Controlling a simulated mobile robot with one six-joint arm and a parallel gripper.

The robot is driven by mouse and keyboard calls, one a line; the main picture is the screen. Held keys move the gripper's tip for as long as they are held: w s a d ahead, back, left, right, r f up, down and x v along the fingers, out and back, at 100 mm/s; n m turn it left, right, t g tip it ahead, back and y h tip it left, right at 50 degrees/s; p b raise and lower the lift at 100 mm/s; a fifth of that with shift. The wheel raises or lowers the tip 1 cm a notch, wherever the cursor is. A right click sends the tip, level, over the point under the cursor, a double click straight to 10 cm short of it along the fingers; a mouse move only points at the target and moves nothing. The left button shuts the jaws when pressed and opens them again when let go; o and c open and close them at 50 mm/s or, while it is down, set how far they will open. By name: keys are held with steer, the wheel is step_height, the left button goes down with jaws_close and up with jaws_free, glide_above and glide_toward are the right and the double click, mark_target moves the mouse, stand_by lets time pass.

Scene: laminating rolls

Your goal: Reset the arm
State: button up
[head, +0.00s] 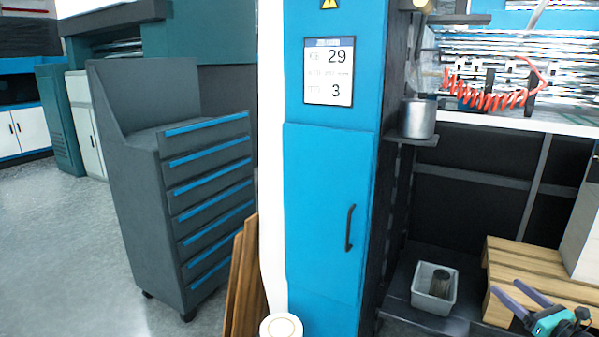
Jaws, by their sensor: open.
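A white upright arm link of mine (272,160) stands left of the blue cabinet, with a round white cap (282,327) at the bottom edge of the head view.
A blue cabinet (325,210) stands close ahead, with brown boards (241,285) leaning at its left. A grey drawer unit (208,200) is further left, beside open floor.

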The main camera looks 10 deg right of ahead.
steer(key=w+a+f+m+g+h+p, duration=0.1)
steer(key=w+a+f+m+h+p, duration=0.25)
steer(key=w+m, duration=0.4)
steer(key=w+a+f+m+g+h+p, duration=0.1)
steer(key=w+a+f+m+h+p, duration=0.15)
steer(key=w+m+h, duration=0.45)
steer(key=s+a+f+m+g+y+p, duration=0.35)
steer(key=a+f+m+g, duration=0.45)
steer(key=a+f+m, duration=0.65)
steer(key=s+a+f+m+g+y+p, duration=0.1)
steer(key=s+a+f+m+g+p, duration=0.15)
steer(key=s+a+f, duration=0.5)
steer(key=s+a+f+m+g+y+p, duration=0.15)
steer(key=s+a+f+g, duration=0.3)
steer(key=a, duration=0.65)
steer(key=s+a+r+m+g+y+p, duration=0.1)
steer(key=s+a+g, duration=0.5)
steer(key=s+a, duration=1.2)
steer(key=s+m+y+p, duration=0.1)
steer(key=s+m+p, duration=0.1)
steer(key=s, duration=0.1)
steer(key=shift+s+g+p, duration=0.3)
steer(key=shift+s+p, duration=0.05)
steer(key=shift+s, duration=0.05)
steer(key=shift+r+y, duration=0.1)
steer(key=shift+y, duration=0.15)
